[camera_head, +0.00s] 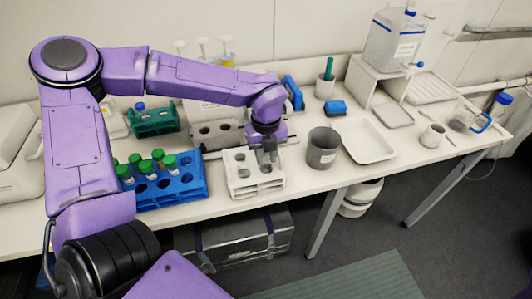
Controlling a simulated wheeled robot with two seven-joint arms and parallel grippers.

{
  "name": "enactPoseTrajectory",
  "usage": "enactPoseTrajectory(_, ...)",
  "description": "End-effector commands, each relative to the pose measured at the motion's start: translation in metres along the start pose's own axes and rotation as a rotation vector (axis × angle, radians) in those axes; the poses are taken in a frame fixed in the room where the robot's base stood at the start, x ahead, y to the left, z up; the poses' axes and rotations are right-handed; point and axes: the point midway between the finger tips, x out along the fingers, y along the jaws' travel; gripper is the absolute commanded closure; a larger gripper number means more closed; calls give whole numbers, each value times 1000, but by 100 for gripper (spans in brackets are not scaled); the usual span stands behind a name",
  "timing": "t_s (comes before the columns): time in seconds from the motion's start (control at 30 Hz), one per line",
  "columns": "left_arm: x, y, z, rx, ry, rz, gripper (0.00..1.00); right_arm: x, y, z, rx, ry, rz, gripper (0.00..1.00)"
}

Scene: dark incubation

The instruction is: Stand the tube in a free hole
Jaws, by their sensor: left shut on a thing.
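My left gripper (267,157) points down over the back right part of a white rack (243,188) with several holes. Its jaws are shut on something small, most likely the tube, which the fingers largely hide. I cannot tell whether the tube's lower end is inside a hole or above it. Holes at the front and left of the white rack look empty. A blue rack (190,187) to the left holds several green-capped tubes (158,157) and has some open holes. My right gripper is out of view.
A green rack (153,122) with a blue-capped tube stands behind, beside a grey block with holes (216,133). A grey beaker (322,148) stands close right of the white rack, then a white tray (367,141). The table's front edge is near the racks.

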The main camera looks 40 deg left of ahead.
Motion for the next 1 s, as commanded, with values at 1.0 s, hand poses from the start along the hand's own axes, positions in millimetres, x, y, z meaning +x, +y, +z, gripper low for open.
enactPoseTrajectory(1.0, -12, -1, 1, 0, -4, -4, 60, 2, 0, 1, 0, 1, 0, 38)
